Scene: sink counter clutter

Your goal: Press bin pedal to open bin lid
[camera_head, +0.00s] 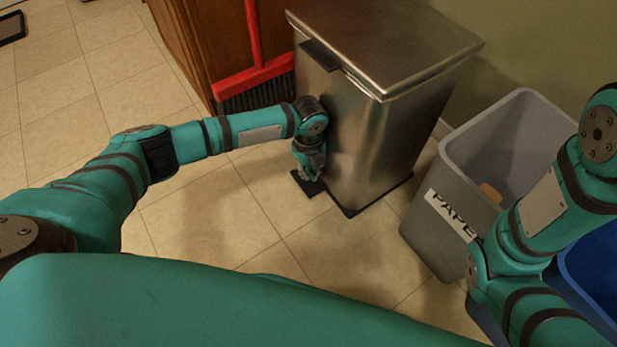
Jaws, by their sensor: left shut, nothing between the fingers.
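The bin (350,130) is a tall brushed-metal box at the upper middle, standing on a dark base. Its lid (385,40) lies flat across the top and looks closed. The black pedal (304,190) sticks out at floor level from the foot of the bin's front. My left gripper (312,176) is shut and empty, pointing down right over the pedal. The fingers hide part of the pedal; I cannot tell whether they touch it. My left forearm passes close to the bin's front face. My right arm shows at the right edge, but its gripper is out of view.
A red broom (253,80) with dark bristles leans by a wooden cabinet (190,45) left of the bin. A grey paper bin (430,240) stands right of the metal bin. A blue container (592,270) is partly hidden by my right arm.

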